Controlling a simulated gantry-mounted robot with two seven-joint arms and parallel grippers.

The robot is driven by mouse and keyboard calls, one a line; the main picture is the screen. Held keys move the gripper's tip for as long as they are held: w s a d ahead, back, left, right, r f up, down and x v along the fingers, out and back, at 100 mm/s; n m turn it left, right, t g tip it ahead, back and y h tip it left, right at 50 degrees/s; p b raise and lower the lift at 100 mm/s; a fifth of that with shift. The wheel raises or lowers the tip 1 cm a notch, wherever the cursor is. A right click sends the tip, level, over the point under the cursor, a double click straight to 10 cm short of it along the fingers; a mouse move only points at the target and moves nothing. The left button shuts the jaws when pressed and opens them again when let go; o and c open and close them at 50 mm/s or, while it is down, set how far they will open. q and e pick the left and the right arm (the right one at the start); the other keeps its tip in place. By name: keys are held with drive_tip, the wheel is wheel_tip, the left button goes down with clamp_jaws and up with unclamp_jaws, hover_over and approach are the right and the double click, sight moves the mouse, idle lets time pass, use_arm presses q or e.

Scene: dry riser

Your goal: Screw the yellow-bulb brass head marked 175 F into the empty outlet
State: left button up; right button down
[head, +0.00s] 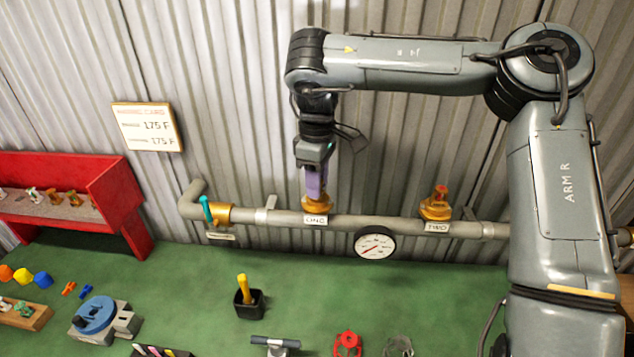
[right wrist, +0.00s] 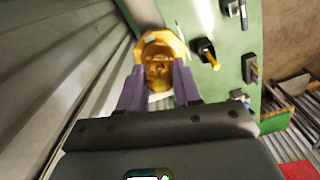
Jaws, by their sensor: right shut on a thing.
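My right gripper (head: 315,184) points down at the outlet labelled ONE (head: 317,204) on the grey pipe (head: 280,216). Its purple fingers are shut on a brass head, which shows between the fingertips in the right wrist view (right wrist: 158,68). The head is at the brass outlet; the fingers hide most of the joint, so I cannot tell how far it is seated. Its bulb colour and marking are not readable. The outlet labelled TWO (head: 436,212) carries a brass head with a red-orange bulb. My left gripper is not in view.
A card (head: 147,127) reading 175 F hangs on the corrugated wall. A gauge (head: 375,243) hangs below the pipe, and a teal-handled valve (head: 207,209) sits at its left. A red rack (head: 75,195) holds several heads. A black cup (head: 249,303) and tools stand on the green bench.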

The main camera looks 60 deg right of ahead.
drive_tip(key=shift+f+m+b, duration=0.2)
drive_tip(key=shift+m+b, duration=0.7)
drive_tip(key=shift+m, duration=0.2)
drive_tip(key=shift+m+b, duration=0.3)
drive_tip(key=shift+m, duration=0.3)
drive_tip(key=shift+r+m, duration=0.2)
drive_tip(key=shift+m, duration=0.7)
drive_tip(key=c, duration=0.8)
unclamp_jaws()
